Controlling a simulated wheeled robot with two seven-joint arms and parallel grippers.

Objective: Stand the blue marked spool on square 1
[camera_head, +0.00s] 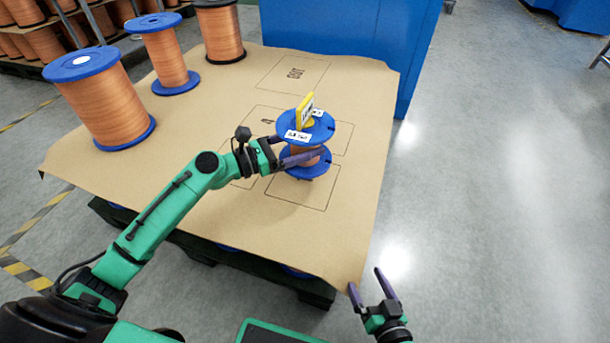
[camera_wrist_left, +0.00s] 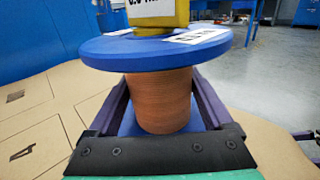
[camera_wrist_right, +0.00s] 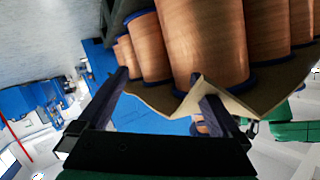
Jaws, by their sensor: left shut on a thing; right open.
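A small spool with blue flanges (camera_head: 320,132) and a copper-coloured winding stands upright near the board's middle, with a white label on its top flange. A yellow block (camera_head: 305,108) with a white face sits on top. My left gripper (camera_head: 298,157) is shut around its winding, which shows between the fingers in the left wrist view (camera_wrist_left: 160,100). The spool is over outlined squares; I cannot tell whether it touches the board. The square marked 4 (camera_wrist_left: 22,155) lies beside it; no square marked 1 is readable. My right gripper (camera_head: 364,281) is open and empty, off the board's front right corner.
The brown-covered board (camera_head: 230,235) is clear at front and right. Large copper spools (camera_head: 107,105) with blue flanges stand at its back left. A square marked BOT (camera_head: 293,75) lies empty behind. A blue cabinet (camera_head: 345,40) stands at the back; more spools are racked behind left.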

